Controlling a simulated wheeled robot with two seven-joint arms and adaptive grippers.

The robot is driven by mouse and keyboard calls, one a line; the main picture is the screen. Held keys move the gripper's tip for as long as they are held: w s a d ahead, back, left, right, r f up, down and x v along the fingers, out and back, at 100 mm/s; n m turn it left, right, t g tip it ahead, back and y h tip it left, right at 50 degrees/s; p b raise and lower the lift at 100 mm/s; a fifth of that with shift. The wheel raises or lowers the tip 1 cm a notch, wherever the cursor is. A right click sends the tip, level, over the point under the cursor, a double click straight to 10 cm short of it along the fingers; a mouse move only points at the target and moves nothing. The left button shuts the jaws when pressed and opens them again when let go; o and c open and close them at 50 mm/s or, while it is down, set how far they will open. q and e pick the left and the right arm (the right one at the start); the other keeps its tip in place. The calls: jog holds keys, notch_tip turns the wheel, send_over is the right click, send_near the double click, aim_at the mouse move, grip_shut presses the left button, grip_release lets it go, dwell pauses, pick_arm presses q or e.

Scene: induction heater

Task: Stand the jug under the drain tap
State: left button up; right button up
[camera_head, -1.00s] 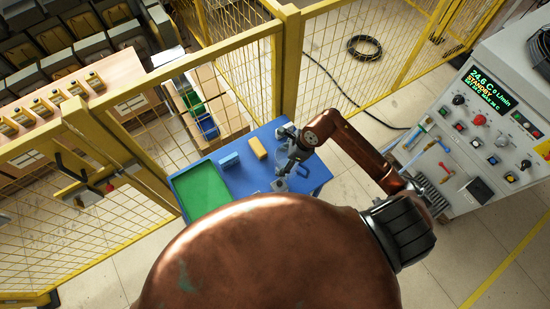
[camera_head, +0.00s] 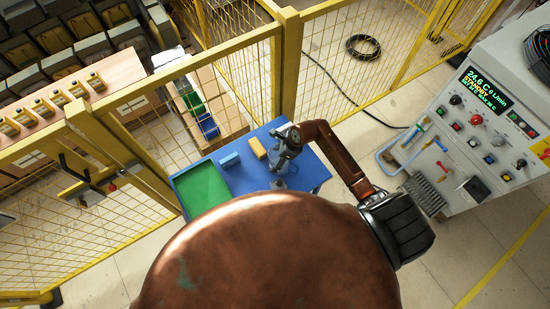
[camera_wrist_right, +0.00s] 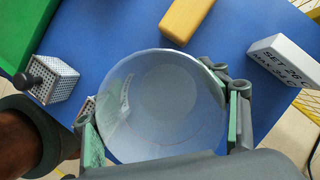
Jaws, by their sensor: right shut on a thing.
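A clear, round jug (camera_wrist_right: 165,95) fills the middle of the right wrist view, its open mouth facing the camera. My right gripper (camera_wrist_right: 164,130) has a finger on either side of it and is shut on it. In the head view the right gripper (camera_head: 281,163) is over the right part of the blue table, and the jug is hard to make out there. I cannot tell which fitting is the drain tap. My left gripper is not in view.
A perforated metal box (camera_wrist_right: 55,78) and a white labelled block (camera_wrist_right: 284,62) are near the jug. Yellow fencing (camera_head: 285,65) stands behind; floor separates table and cabinet.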

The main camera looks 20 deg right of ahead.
jog(key=shift+f, duration=0.15)
jog(key=o, duration=1.2)
